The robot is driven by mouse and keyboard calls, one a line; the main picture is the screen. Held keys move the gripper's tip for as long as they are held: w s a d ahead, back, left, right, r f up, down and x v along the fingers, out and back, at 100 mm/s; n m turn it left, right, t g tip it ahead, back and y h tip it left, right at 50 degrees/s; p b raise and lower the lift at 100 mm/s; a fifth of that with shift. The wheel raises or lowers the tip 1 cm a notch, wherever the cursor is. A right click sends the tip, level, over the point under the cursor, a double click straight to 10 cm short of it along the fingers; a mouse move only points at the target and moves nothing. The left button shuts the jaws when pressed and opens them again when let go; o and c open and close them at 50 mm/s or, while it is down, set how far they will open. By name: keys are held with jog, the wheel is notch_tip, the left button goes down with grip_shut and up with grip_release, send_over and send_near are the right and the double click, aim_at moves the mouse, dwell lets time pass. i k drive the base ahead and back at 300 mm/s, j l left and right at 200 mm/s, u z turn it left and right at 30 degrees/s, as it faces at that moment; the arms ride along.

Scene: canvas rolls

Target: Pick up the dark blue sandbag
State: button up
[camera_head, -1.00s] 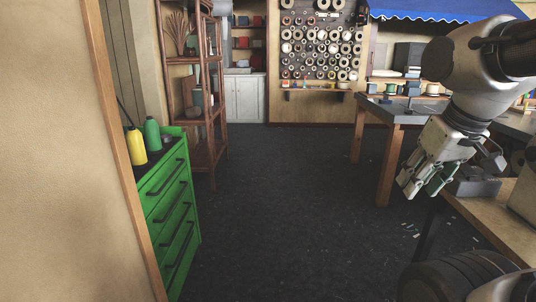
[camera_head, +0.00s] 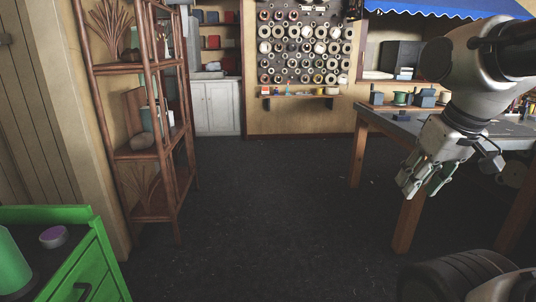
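I cannot pick out the dark blue sandbag for certain. A small dark blue object (camera_head: 402,116) lies on the grey-topped workbench (camera_head: 375,118) at the right; it is too small to identify. Blue-grey blocky objects (camera_head: 425,98) stand on the ledge behind the bench. My gripper (camera_head: 422,187) hangs at the right, in front of the bench, pointing down. Its two fingers are apart with nothing between them. It touches nothing that I can see.
A wooden rack (camera_head: 170,140) stands at left. A green drawer cabinet (camera_head: 98,255) with a green bottle (camera_head: 12,265) is close at lower left. A spool board (camera_head: 305,45) and white cupboard (camera_head: 217,108) are at the back. The dark floor (camera_head: 265,215) between is clear.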

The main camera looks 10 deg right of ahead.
aim_at(402, 116)
jog(key=i+z, duration=0.3)
jog(key=i, duration=0.25)
jog(key=i+j+z, duration=0.25)
jog(key=i, duration=0.3)
jog(key=i+l+z, duration=0.2)
jog(key=z, duration=0.3)
jog(key=i+z, duration=0.7)
jog(key=z, duration=0.25)
jog(key=i+u, duration=0.15)
jog(key=u, duration=0.3)
jog(key=i+l+u, duration=0.1)
jog(key=u, duration=0.3)
